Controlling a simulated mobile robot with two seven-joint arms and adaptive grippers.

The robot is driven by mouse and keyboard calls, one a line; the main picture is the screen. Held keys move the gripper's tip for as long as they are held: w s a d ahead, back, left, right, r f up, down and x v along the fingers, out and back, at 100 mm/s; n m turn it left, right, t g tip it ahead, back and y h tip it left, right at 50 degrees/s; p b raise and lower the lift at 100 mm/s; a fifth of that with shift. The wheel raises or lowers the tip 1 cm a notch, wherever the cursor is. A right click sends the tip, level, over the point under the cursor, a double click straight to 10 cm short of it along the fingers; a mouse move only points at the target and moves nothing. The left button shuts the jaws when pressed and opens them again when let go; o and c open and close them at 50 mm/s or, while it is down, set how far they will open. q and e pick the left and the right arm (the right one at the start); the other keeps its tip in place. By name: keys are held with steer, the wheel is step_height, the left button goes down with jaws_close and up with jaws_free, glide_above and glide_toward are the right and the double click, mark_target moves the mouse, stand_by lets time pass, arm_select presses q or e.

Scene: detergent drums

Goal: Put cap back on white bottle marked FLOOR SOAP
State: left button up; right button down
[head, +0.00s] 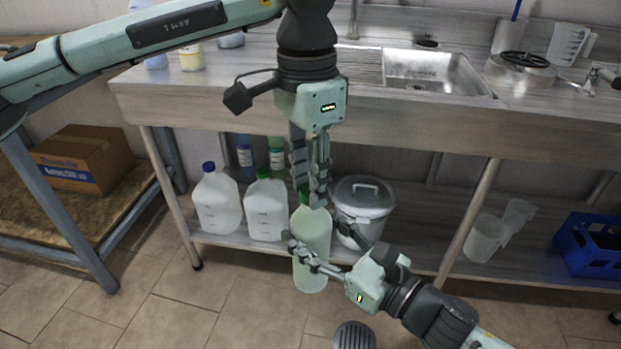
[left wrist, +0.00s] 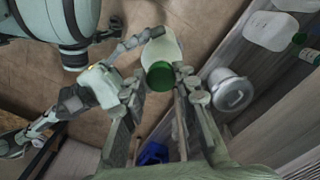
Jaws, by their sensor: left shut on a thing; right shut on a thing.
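A pale, whitish-green bottle (head: 312,250) stands upright in front of the lower shelf; no marking on it can be read. My right gripper (head: 301,250) is shut on its side. My left gripper (head: 309,203) points straight down over the bottle's top and is shut on a green cap (head: 304,188), mostly hidden by the fingers in the head view. In the left wrist view the cap (left wrist: 160,75) shows between the left fingertips, overlapping the bottle (left wrist: 162,46). I cannot tell whether the cap touches the neck.
A white jug with a blue cap (head: 217,203), a jug with a green cap (head: 265,213) and a lidded bucket (head: 363,206) stand on the lower shelf, close behind the bottle. The steel counter (head: 190,88) is above. A blue crate (head: 590,247) is at right.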

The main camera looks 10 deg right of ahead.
arm_select(q)
steer(key=shift+m, duration=0.7)
steer(key=o, duration=0.7)
steer(key=shift+c, duration=0.2)
steer(key=shift+r, duration=0.1)
steer(key=shift+r, duration=2.2)
steer(key=shift+c, duration=0.4)
